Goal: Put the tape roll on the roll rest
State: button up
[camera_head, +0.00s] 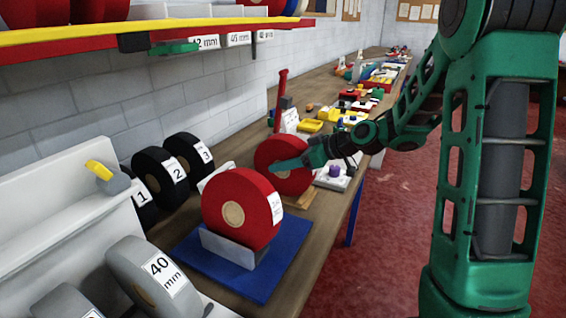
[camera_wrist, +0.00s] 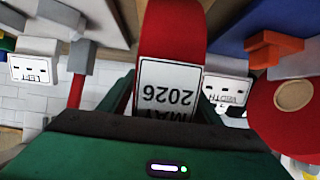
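A red tape roll (camera_head: 272,176) stands upright between the fingers of my gripper (camera_head: 300,163). In the wrist view this tape roll (camera_wrist: 172,35) shows a white label reading "2026", upside down. My gripper's green fingers (camera_wrist: 170,85) lie close along both its sides and look shut on it. Below it is a wooden board (camera_head: 302,196); whether they touch is hidden. A second red roll (camera_head: 212,195) with a tan core stands upright in a pale grey rest (camera_head: 228,247) on a blue mat (camera_head: 270,275). That second roll (camera_wrist: 270,110) also shows in the wrist view.
Black rolls (camera_head: 160,177) numbered 1 to 3 stand along the wall, and grey rolls (camera_head: 135,270) stand at the front left. A shelf with a yellow edge (camera_head: 130,32) overhangs the left. Many small items crowd the bench beyond. The red floor (camera_head: 385,230) is clear.

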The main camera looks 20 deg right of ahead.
jog(key=shift+r, duration=0.15)
jog(key=v, duration=1.2)
jog(key=s+d+f+m+g+h, duration=0.2)
jog(key=s+m, duration=0.3)
jog(key=s, duration=0.6)
jog(key=s+d+f+m+g+h, duration=0.3)
jog(key=s+d+m+g, duration=0.1)
jog(key=s, duration=0.7)
jog(key=s+d+f+m+g+h, duration=0.2)
jog(key=s+m, duration=0.4)
jog(key=s, duration=0.5)
jog(key=shift+d+f+g+h, duration=0.4)
jog(key=shift+d+f+h, duration=0.3)
jog(key=shift+d+f, duration=0.1)
jog(key=shift+w, duration=0.15)
